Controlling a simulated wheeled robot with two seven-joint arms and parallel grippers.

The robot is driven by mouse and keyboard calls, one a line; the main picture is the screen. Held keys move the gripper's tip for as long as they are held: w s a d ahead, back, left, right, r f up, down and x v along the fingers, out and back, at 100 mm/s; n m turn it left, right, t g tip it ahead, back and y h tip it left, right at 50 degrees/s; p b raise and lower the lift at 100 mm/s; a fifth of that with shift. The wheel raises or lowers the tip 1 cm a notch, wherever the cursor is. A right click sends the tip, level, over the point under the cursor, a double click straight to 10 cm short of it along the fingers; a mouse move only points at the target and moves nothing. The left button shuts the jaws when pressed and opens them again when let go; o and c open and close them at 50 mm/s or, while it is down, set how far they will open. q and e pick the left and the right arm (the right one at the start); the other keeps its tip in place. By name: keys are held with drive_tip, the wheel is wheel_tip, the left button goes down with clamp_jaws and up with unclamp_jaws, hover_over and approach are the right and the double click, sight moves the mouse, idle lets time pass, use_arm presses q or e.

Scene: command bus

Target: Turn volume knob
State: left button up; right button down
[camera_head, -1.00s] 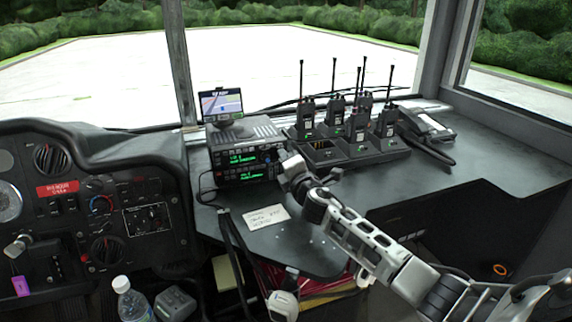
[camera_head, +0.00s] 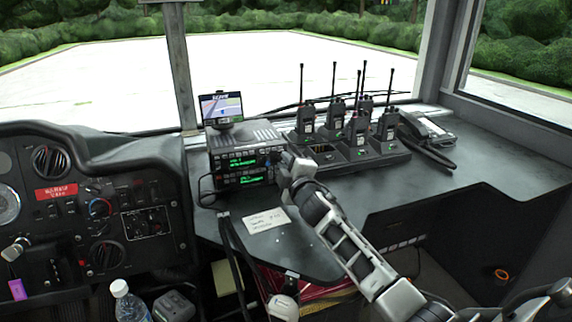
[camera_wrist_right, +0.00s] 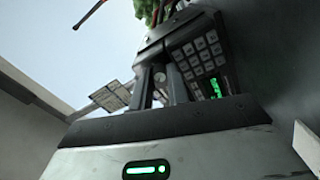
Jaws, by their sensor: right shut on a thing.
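The stacked two-unit radio (camera_head: 236,162) with green lit displays sits on the dark console below a small screen. My right gripper (camera_head: 284,160) is at the right end of its front face and covers that part in the head view. In the right wrist view my right gripper (camera_wrist_right: 168,84) has its two dark fingers close together, shut on a small grey knob (camera_wrist_right: 160,76) on the radio face. The keypad (camera_wrist_right: 203,52) and a green display (camera_wrist_right: 215,88) are right of the fingers. The knob's marking cannot be made out. My left gripper is not in view.
Several handheld radios with antennas stand in a charger (camera_head: 368,153) to the right, beside a phone handset (camera_head: 427,130). A paper note (camera_head: 267,219) lies in front of the radio. A bottle (camera_head: 128,302) is at the lower left.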

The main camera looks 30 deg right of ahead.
idle(0.5)
drive_tip(key=c, duration=1.6)
unclamp_jaws()
drive_tip(key=v, duration=1.6)
